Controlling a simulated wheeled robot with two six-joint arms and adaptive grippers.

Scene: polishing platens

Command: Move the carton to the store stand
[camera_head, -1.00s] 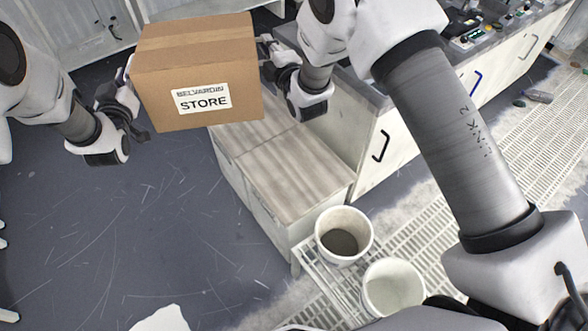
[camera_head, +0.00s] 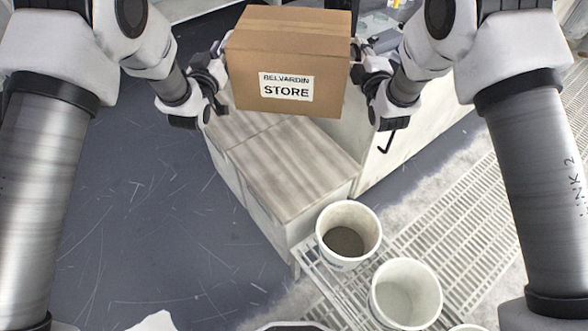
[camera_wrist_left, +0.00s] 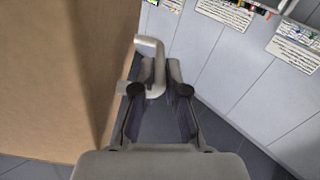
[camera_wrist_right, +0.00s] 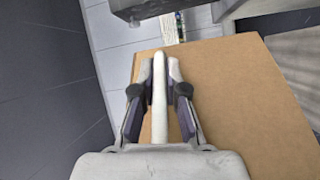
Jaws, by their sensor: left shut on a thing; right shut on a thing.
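The carton (camera_head: 289,62) is a brown box with a white label reading "BELVARDIN STORE". It is held upright between my two grippers, in front of the wood-topped cabinet's far end in the head view. My left gripper (camera_head: 213,78) is at its left side, shut on a pale handle (camera_wrist_left: 152,60) of the carton. My right gripper (camera_head: 369,78) is at its right side, shut on the other pale handle (camera_wrist_right: 159,95). The carton wall also shows in the left wrist view (camera_wrist_left: 60,75) and right wrist view (camera_wrist_right: 240,100). I cannot identify the store stand for certain.
A low cabinet with a bare wooden top (camera_head: 290,172) stands below and nearer than the carton. Two white buckets (camera_head: 348,236) (camera_head: 406,293) stand on a grating rack in front of it. A pale counter (camera_head: 400,165) is at the right. Dark floor at left is clear.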

